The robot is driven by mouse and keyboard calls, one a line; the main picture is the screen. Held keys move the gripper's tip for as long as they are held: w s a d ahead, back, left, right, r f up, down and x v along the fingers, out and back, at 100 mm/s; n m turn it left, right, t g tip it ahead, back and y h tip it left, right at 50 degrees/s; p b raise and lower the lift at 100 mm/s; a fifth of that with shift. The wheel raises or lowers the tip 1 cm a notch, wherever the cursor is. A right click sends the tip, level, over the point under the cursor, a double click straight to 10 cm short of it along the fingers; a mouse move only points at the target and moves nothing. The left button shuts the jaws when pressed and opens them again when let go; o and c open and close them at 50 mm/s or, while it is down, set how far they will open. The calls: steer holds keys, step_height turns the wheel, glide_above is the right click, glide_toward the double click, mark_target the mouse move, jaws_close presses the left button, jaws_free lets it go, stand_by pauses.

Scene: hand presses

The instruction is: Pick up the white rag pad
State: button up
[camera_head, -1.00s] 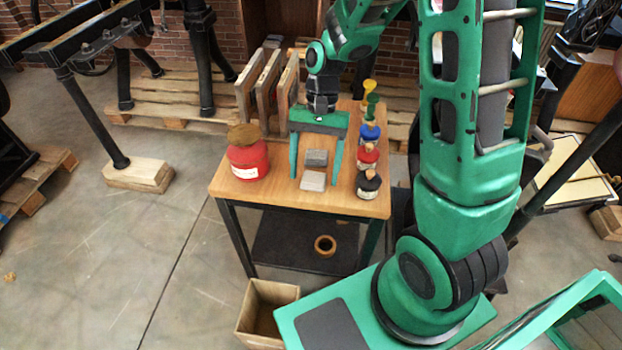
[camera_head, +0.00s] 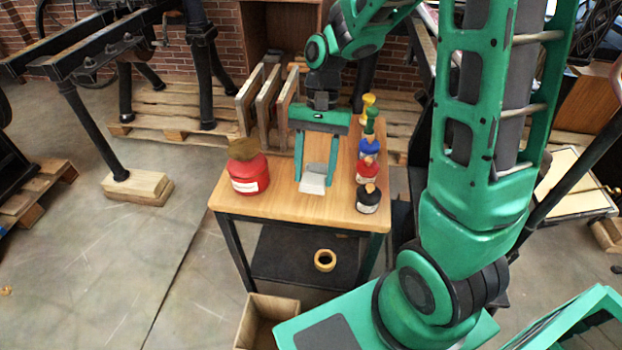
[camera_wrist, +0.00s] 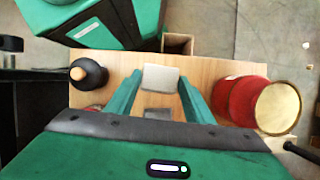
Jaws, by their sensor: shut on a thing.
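The white rag pad (camera_head: 312,184) is a small pale block near the front of the wooden table top. In the wrist view the pad (camera_wrist: 160,78) sits between my two green fingertips, which touch its left and right sides. My gripper (camera_head: 314,184) points down over the table and is shut on the pad. A greyer pad (camera_head: 317,168) lies just behind the white one; part of it also shows in the wrist view (camera_wrist: 158,114). I cannot tell whether the white pad still rests on the table.
A red can (camera_head: 248,175) with a brownish lid stands left on the table (camera_head: 276,196). A row of ink bottles, including a black one (camera_head: 368,199) and a red one (camera_head: 367,169), stands close on the right. Framed screens (camera_head: 262,95) stand behind. A wooden box (camera_head: 262,310) is below in front.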

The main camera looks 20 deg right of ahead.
steer(key=s+a+r, duration=0.3)
steer(key=s+r, duration=0.3)
steer(key=s, duration=0.5)
steer(key=shift+a+r, duration=0.15)
steer(key=shift+r, duration=0.15)
steer(key=shift+o, duration=0.7)
